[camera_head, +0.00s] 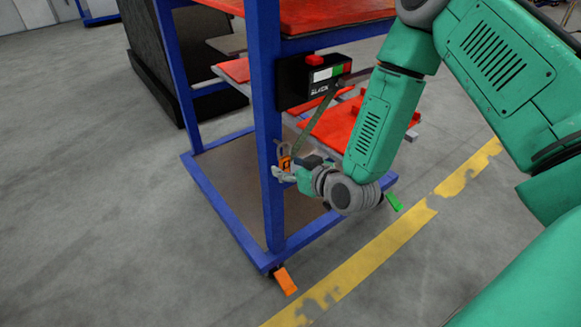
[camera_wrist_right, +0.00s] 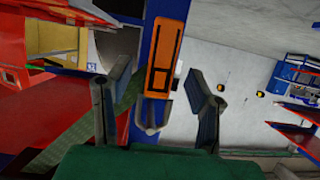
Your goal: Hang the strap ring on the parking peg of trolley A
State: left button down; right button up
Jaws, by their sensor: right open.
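The blue trolley (camera_head: 265,130) has orange shelves and a black box with a red button (camera_head: 296,82) on its near post. A greenish strap (camera_head: 317,120) runs from the box down to an orange piece with a grey loop (camera_head: 285,163) at the post. The right wrist view shows an orange slotted plate (camera_wrist_right: 165,55) and a grey U-shaped part (camera_wrist_right: 150,118) against the blue post. My right gripper (camera_head: 279,173) is open, its fingers (camera_wrist_right: 158,72) on either side of them. I cannot tell ring from peg, or whether the ring hangs on it. My left gripper is out of view.
An orange tab (camera_head: 285,281) and a green tab (camera_head: 394,202) stick out at the trolley's base. A yellow floor line (camera_head: 400,233) runs in front. A dark cabinet (camera_head: 190,60) stands behind. The grey floor at left is clear.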

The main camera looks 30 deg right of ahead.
jog(key=v, duration=1.2)
jog(key=s+a+f+g+p, duration=0.1)
jog(key=s+f+g+p, duration=0.1)
jog(key=s+f+g, duration=0.2)
jog(key=s+a+f+g+h+p, duration=0.1)
jog(key=s+a+f+g+p, duration=0.1)
jog(key=s, duration=0.8)
jog(key=s+a+f+g+p, duration=0.1)
jog(key=s+f+g+p, duration=0.2)
jog(key=s+f+g, duration=0.3)
jog(key=shift+s+a+f+g+p, duration=0.2)
jog(key=shift+s+f+g+p, duration=0.1)
jog(key=shift+s+g, duration=0.35)
jog(key=shift+w, duration=0.1)
jog(key=shift+w+a, duration=0.1)
jog(key=shift+c, duration=0.4)
